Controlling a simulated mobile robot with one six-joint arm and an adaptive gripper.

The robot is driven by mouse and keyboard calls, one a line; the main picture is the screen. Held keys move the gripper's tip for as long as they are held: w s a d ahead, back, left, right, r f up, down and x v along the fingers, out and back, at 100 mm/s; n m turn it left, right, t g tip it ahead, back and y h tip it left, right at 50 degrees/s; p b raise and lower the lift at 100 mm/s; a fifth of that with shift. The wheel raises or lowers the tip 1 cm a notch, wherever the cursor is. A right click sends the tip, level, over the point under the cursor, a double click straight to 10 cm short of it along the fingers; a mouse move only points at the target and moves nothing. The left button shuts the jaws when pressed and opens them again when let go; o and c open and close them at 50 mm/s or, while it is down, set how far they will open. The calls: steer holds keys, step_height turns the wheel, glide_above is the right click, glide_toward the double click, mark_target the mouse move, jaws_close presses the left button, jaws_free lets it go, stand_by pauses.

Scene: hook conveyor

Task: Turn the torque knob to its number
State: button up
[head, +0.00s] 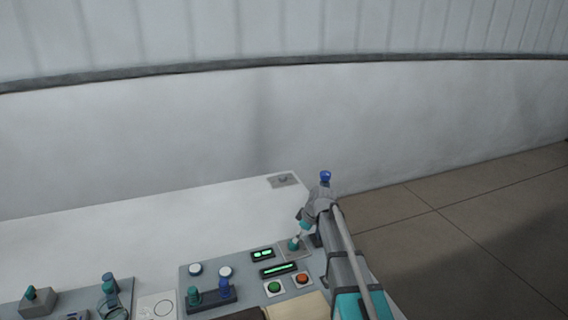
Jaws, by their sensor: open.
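My gripper (298,234) is small in the head view and points down over the right end of the grey control panel (247,298). A small teal knob (293,244) sits on a grey plate right at the fingertips. I cannot tell whether the fingers touch it or are around it. It appears to be the torque knob, but no label is readable. Two dark displays with green lit marks, a small one (262,254) and a wider one (278,269), lie left of and below the knob. Their digits are too small to read. My arm hides the panel's right edge.
A green button (273,288) and an orange-red button (302,279) sit close below the displays. Two white round buttons (196,269) and a dark block with teal and blue pegs (210,298) stand to the left. The white tabletop (150,230) behind is mostly clear.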

steer(key=shift+p+v, duration=3.6)
steer(key=shift+v, duration=0.65)
steer(key=s+d+f+m+h+b, duration=0.1)
steer(key=s+d+f+m, duration=0.1)
steer(key=s+m, duration=0.2)
steer(key=s+d+f+m+g+h+b, duration=0.1)
steer(key=s+m, duration=0.3)
steer(key=s, duration=0.7)
steer(key=s+d+f+m+g+h+b, duration=0.1)
steer(key=s+d+f+m+h+b, duration=0.1)
steer(key=s, duration=0.5)
steer(key=shift+s+d+f+m+b, duration=0.1)
steer(key=shift+d+f+m+b, duration=0.2)
steer(key=shift+m, duration=0.35)
steer(key=shift+s+d+f+m+b, duration=0.2)
steer(key=shift+f+m, duration=0.2)
steer(key=shift+m, duration=0.25)
steer(key=w+a+r+n+t+y, duration=0.25)
steer(key=w+a+r+t, duration=0.3)
steer(key=w+a, duration=0.35)
steer(key=w+a+r+n+t+y, duration=0.25)
steer(key=w+a+r+t, duration=0.3)
steer(key=w, duration=0.65)
steer(key=w+r+m+t+h, duration=0.6)
steer(key=r+t, duration=0.3)
steer(key=r, duration=0.2)
steer(key=shift+r+m+h, duration=0.25)
steer(key=shift+m+h, duration=0.15)
steer(key=shift+h, duration=0.3)
steer(key=shift+d, duration=0.1)
